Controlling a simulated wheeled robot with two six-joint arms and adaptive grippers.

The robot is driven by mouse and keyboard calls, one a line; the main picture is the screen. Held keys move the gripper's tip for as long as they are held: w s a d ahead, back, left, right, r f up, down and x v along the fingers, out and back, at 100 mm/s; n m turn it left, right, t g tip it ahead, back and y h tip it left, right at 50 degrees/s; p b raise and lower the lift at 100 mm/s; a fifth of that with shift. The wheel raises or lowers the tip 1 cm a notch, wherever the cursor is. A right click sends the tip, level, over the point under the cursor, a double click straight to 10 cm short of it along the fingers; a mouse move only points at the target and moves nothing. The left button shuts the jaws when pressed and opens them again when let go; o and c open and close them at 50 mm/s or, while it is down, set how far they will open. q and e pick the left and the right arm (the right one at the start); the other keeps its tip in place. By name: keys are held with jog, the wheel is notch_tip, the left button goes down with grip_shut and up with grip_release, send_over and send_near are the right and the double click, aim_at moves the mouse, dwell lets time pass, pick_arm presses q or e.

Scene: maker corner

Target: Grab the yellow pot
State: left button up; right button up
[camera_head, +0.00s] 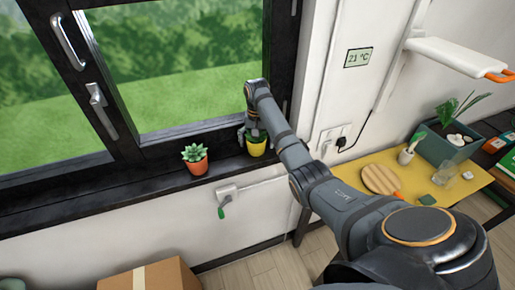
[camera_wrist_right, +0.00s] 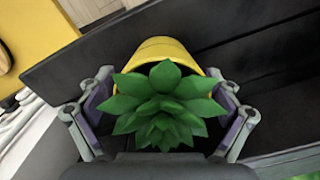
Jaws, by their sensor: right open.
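The yellow pot (camera_head: 257,149) with a green plant stands on the dark window sill, near the sill's right end. In the right wrist view the yellow pot (camera_wrist_right: 158,50) shows behind its green succulent (camera_wrist_right: 165,105), which hides much of it. My right gripper (camera_head: 254,134) is at the pot from above. In the wrist view its fingers (camera_wrist_right: 165,115) are open, one on each side of the plant and pot. I cannot tell whether they touch the pot. My left gripper is not in view.
A terracotta pot (camera_head: 196,165) with a succulent stands left of the yellow pot on the window sill (camera_head: 110,187). The window frame (camera_head: 280,50) rises close behind. A yellow table (camera_head: 415,180) with a round wooden board (camera_head: 380,179) is at the right. A cardboard box (camera_head: 150,277) is below.

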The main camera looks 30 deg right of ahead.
jog(key=shift+a+r, duration=0.2)
jog(key=shift+s+a+r, duration=0.15)
jog(key=shift+s+a, duration=0.05)
jog(key=c, duration=0.5)
jog(key=shift+d, duration=0.15)
jog(key=c, duration=0.7)
jog(key=shift+c, duration=1.1)
